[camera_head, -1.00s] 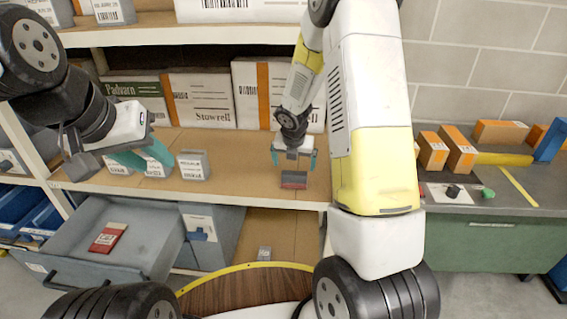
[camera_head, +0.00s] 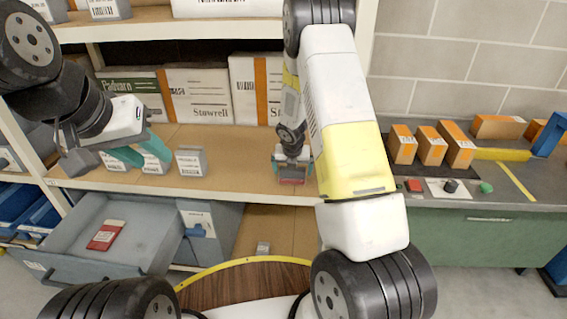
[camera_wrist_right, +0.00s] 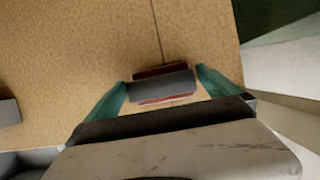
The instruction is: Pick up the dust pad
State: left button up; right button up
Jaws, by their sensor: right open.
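The dust pad (camera_head: 292,179), a small block with a dark grey body and red faces, lies on the brown middle shelf near its front edge. It also shows in the right wrist view (camera_wrist_right: 162,86). My right gripper (camera_head: 293,170) is open just above the pad. In the right wrist view its teal fingers (camera_wrist_right: 165,92) stand on either side of the pad, with a gap at each side. My left gripper (camera_head: 146,157) is at the shelf's left, its two teal fingers apart with nothing seen between them.
Small grey boxes (camera_head: 191,161) stand near the left gripper. Large cartons (camera_head: 198,97) line the shelf's back. Below, an open grey drawer (camera_head: 82,250) holds a red box (camera_head: 106,235). A workbench (camera_head: 500,185) with orange boxes (camera_head: 459,147) stands at right.

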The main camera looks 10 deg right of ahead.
jog(key=c, duration=1.4)
jog(key=shift+r, duration=0.9)
notch_tip(320, 180, up, 2)
jog(key=shift+r, duration=0.1)
jog(key=s+a, duration=0.1)
jog(key=s, duration=0.4)
jog(key=s+a, duration=0.1)
jog(key=s, duration=0.4)
jog(key=s+a+r, duration=0.1)
jog(key=s, duration=0.4)
jog(key=shift+s+a, duration=0.35)
